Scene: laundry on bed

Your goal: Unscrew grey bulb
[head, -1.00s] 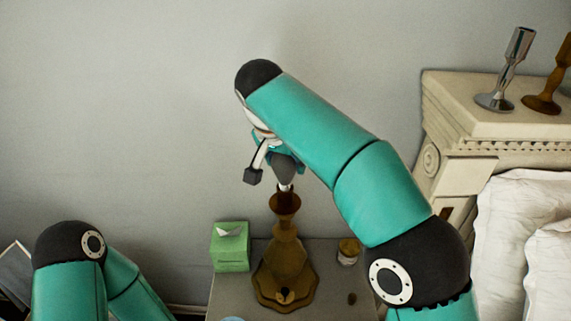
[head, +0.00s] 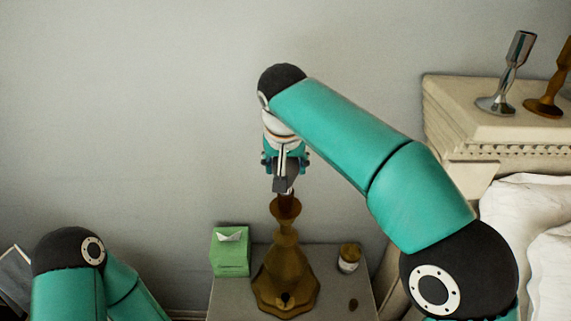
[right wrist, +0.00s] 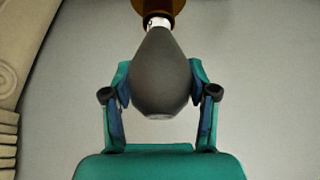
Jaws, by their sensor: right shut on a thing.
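The grey bulb (right wrist: 160,75) fills the middle of the right wrist view, with its narrow neck at the white socket of the brown lamp (right wrist: 160,8). My right gripper (right wrist: 160,88) has a finger on each side of the bulb and is shut on it. In the head view the brown lamp (head: 285,265) stands upright on the nightstand. There my right gripper (head: 286,178) is above the lamp, and its fingers hide most of the bulb. My left arm shows at the lower left, but its gripper is out of the picture.
A green tissue box (head: 230,252) stands left of the lamp on the nightstand (head: 235,296). A small jar (head: 348,258) stands to its right. The carved headboard (head: 455,120) with candlesticks and white pillows (head: 520,215) are at the right.

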